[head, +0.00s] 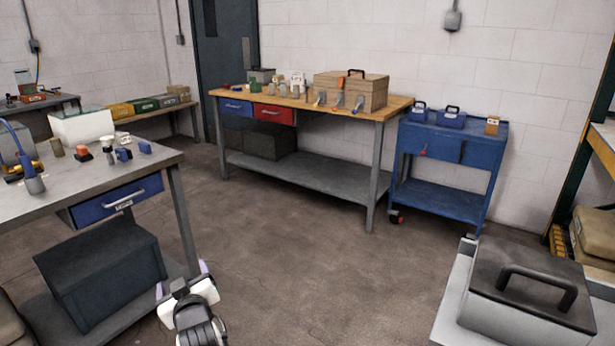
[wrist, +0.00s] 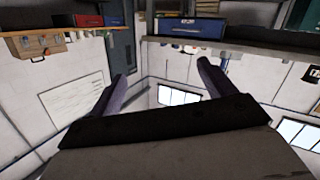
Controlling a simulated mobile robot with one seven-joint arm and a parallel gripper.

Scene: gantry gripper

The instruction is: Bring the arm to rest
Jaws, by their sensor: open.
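My gripper (head: 187,284) shows at the bottom of the head view, left of centre, above the floor and beside the right leg of the grey table. It also shows in the wrist view (wrist: 168,78), where its two fingers stand wide apart. It is open, with nothing between the fingers. The wrist view appears upside down, with walls and bright windows beyond the fingers. In the head view the lower part of my arm runs off the bottom edge.
The grey table (head: 160,166) with small items stands close at left, a dark bin (head: 100,272) beneath it. A wooden-topped workbench (head: 392,107) and a blue cart (head: 447,200) stand at the back. A lidded grey box (head: 520,325) is at front right. The middle floor (head: 310,240) is clear.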

